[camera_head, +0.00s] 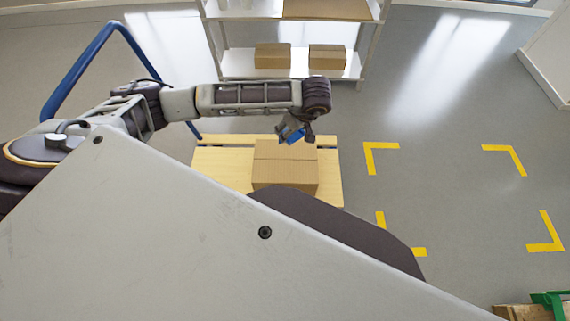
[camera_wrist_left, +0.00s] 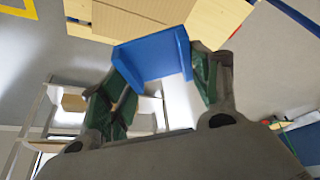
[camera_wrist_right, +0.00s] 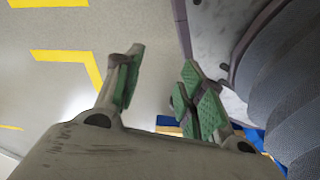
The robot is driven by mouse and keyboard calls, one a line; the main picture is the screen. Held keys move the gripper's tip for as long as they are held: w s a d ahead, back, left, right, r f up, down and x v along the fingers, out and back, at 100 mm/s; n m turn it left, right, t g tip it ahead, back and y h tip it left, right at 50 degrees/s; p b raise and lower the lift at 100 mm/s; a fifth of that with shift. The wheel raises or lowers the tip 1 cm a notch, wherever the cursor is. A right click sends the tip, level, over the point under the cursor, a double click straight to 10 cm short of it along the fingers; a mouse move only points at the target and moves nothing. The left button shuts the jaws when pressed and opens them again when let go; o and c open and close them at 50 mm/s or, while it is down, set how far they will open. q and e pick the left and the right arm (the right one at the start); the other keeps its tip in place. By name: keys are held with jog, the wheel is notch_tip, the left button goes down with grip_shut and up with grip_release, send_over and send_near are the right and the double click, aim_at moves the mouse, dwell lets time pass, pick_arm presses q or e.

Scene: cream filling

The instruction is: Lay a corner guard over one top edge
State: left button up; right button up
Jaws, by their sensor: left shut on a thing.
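A blue corner guard (camera_wrist_left: 152,58) with an L-shaped profile is held between the green-padded fingers of my left gripper (camera_wrist_left: 160,88) in the left wrist view. In the head view my left gripper (camera_head: 298,134) holds the guard (camera_head: 294,137) by the far edge of a closed brown carton (camera_head: 285,165). I cannot tell whether the guard touches the carton. The carton stands on a pale wooden platform (camera_head: 215,172); my own body hides part of the near side. My right gripper (camera_wrist_right: 165,72) is open and empty in the right wrist view, and hidden in the head view.
A white shelf rack (camera_head: 235,65) at the back holds two cartons (camera_head: 272,56). Yellow corner marks (camera_head: 380,150) outline free floor on the right. A blue tubular handle (camera_head: 85,65) rises at the left. A green object (camera_head: 552,300) sits at the bottom right.

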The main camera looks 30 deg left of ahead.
pick_arm(q)
jog(key=f+n+b, duration=0.1)
jog(key=f+n+g+b, duration=0.1)
jog(key=f+n, duration=0.1)
jog(key=shift+s+f+y, duration=0.2)
jog(key=shift+f+y, duration=0.1)
pick_arm(e)
jog(key=w+a+r+t+y+b, duration=0.1)
jog(key=w+a+r+b, duration=0.4)
jog(key=w+r+b, duration=0.4)
pick_arm(q)
jog(key=s+f+n+g+h+b, duration=0.3)
jog(key=f+n+g+h+b, duration=0.2)
jog(key=f+n, duration=1.6)
jog(key=shift+a+f+n+h+b, duration=0.3)
jog(key=shift+n+h+b, duration=0.65)
jog(key=shift+n, duration=1.25)
pick_arm(e)
notch_tip(320, 180, up, 11)
jog(key=a+t+y, duration=0.1)
jog(key=a, duration=0.1)
jog(key=shift+w, duration=0.45)
jog(key=shift+a+f, duration=0.1)
jog(key=shift+f, duration=0.1)
